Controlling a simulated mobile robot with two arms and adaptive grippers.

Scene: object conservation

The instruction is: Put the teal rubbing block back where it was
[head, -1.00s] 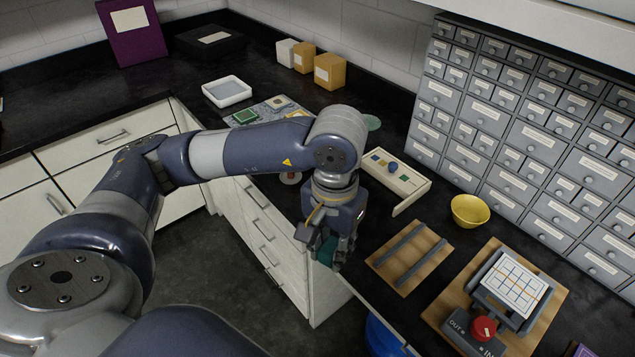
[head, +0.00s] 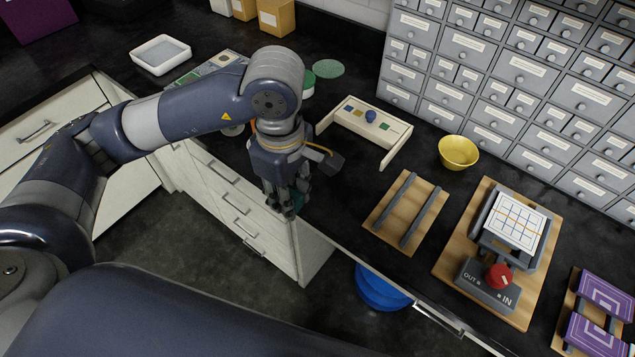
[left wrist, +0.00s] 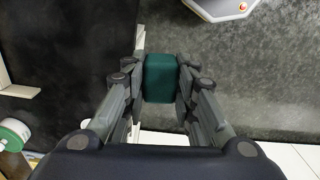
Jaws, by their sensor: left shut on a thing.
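My left gripper (head: 286,198) is shut on the teal rubbing block (left wrist: 161,78). In the left wrist view the block sits between the two fingers, over the counter's front edge and the dark floor. In the head view the block (head: 301,196) is mostly hidden by the fingers. My right gripper is not in view.
A wooden board with two grey rails (head: 407,209) lies right of the gripper. Farther right are a board with a gridded tile and red knob (head: 497,277), and a yellow bowl (head: 458,152). A grey drawer cabinet (head: 500,90) stands behind. A white tray (head: 160,54) is at back left.

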